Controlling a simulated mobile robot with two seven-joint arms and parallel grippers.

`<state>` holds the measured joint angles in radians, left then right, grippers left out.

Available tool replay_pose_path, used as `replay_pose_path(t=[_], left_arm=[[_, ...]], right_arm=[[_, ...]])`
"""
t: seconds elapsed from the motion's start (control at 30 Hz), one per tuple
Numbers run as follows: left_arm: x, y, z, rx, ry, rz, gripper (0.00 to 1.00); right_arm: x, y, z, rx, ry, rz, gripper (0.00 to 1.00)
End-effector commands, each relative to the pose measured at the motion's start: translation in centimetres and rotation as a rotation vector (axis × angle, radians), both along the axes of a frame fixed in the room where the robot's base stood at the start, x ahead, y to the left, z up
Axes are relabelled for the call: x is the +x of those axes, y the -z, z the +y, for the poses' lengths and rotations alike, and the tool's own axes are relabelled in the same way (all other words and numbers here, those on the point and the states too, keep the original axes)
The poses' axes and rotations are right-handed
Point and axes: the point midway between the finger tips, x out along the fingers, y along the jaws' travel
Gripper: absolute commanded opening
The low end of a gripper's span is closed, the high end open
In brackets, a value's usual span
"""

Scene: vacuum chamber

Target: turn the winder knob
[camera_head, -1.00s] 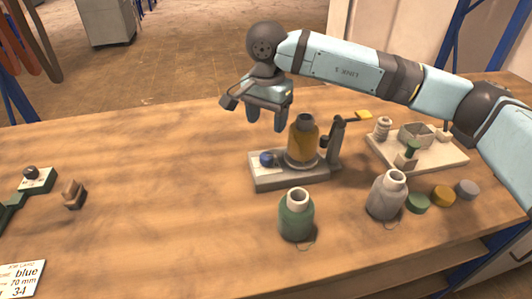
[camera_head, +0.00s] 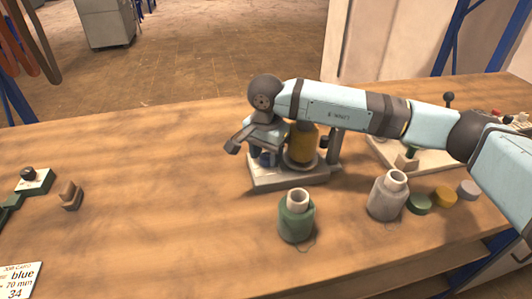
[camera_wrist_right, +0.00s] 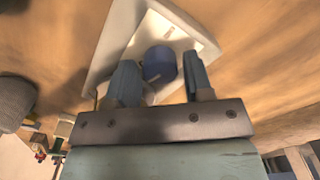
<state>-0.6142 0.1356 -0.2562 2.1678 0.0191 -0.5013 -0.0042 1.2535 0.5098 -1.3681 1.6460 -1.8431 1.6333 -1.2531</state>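The winder stands on a pale base (camera_head: 290,178) with an amber spool (camera_head: 303,146) and a grey upright post. Its blue knob (camera_head: 265,159) sits on the left part of the base, partly hidden by my right gripper (camera_head: 262,152) in the head view. In the right wrist view the blue knob (camera_wrist_right: 160,63) lies between the two fingers of my right gripper (camera_wrist_right: 161,78). The fingers are apart, one on each side of the knob; I cannot tell whether they touch it. My left gripper is not in view.
A green bottle (camera_head: 296,220) and a grey bottle (camera_head: 387,196) stand in front of the winder. Several round caps (camera_head: 443,197) lie at right. A label card (camera_head: 20,281) lies at front left. The table's middle left is clear.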

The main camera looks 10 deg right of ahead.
Motion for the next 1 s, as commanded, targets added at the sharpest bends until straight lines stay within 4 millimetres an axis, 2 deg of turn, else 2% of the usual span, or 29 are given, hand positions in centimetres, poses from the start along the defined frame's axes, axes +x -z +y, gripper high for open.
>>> replay_pose_path(t=[0.03,0.13,0.17,0.57,1.0], left_arm=[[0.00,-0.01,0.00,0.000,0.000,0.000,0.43],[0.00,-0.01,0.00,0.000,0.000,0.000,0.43],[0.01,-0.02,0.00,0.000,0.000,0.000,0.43],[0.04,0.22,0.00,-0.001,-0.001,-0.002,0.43],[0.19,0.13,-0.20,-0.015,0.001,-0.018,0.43]], right_arm=[[0.00,-0.02,0.01,0.000,0.000,0.000,0.35],[0.00,-0.03,0.01,0.000,0.000,0.000,0.12],[0.00,-0.03,0.01,0.000,0.000,0.000,0.11],[0.01,0.01,0.01,0.000,0.072,0.000,0.11],[0.03,0.02,0.03,0.001,0.431,-0.001,0.11]])
